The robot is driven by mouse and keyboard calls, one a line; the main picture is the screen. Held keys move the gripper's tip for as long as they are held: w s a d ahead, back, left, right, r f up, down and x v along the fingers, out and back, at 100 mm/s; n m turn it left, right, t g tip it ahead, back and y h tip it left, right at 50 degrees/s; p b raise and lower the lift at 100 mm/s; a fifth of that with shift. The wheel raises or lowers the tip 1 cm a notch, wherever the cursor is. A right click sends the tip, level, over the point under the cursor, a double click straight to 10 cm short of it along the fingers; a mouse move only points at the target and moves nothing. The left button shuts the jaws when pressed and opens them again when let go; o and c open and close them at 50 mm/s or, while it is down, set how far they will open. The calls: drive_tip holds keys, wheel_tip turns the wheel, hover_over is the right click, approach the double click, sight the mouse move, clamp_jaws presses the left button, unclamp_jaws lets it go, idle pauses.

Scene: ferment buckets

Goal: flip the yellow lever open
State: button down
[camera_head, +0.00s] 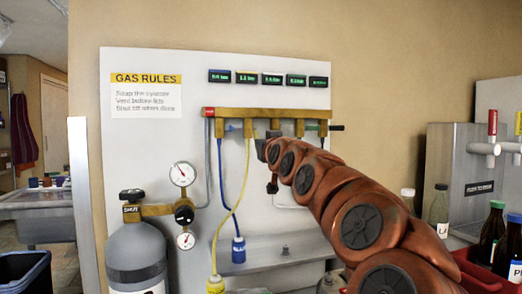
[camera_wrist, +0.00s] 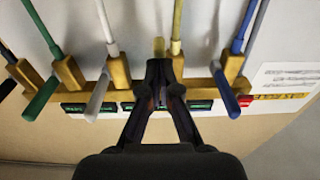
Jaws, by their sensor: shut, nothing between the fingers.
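The brass manifold (camera_head: 265,114) runs across the white wall panel, with a row of valves and coloured levers. The yellow hose (camera_head: 244,170) hangs from the second valve from the left; it also shows in the wrist view (camera_wrist: 177,22). A small yellow piece, probably the yellow lever (camera_wrist: 158,46), shows just beyond my fingertips in the wrist view; most of it is hidden. My gripper (camera_head: 264,150) is shut and empty, just below the manifold near the yellow valve. It also shows in the wrist view (camera_wrist: 165,70). I cannot tell whether it touches the lever.
The blue lever (camera_wrist: 226,97) is on one side of my gripper, the white lever (camera_wrist: 97,98) and green lever (camera_wrist: 42,98) on the other. A grey cylinder (camera_head: 137,257) with gauges stands at left. Bottles (camera_head: 491,232) stand at right. Displays (camera_head: 272,79) sit above the manifold.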

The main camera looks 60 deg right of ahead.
drive_tip(key=t+h+b, duration=0.1)
drive_tip(key=b, duration=0.1)
drive_tip(key=w+f+t+b, duration=0.1)
drive_tip(key=b, duration=0.1)
drive_tip(key=d+f+t+h+b, duration=0.1)
drive_tip(key=b, duration=0.1)
drive_tip(key=shift+w+d+f+h, duration=0.1)
drive_tip(key=shift+w+f+h, duration=0.1)
drive_tip(key=shift+w+h, duration=0.1)
drive_tip(key=shift+r, duration=0.1)
drive_tip(key=shift+s, duration=0.1)
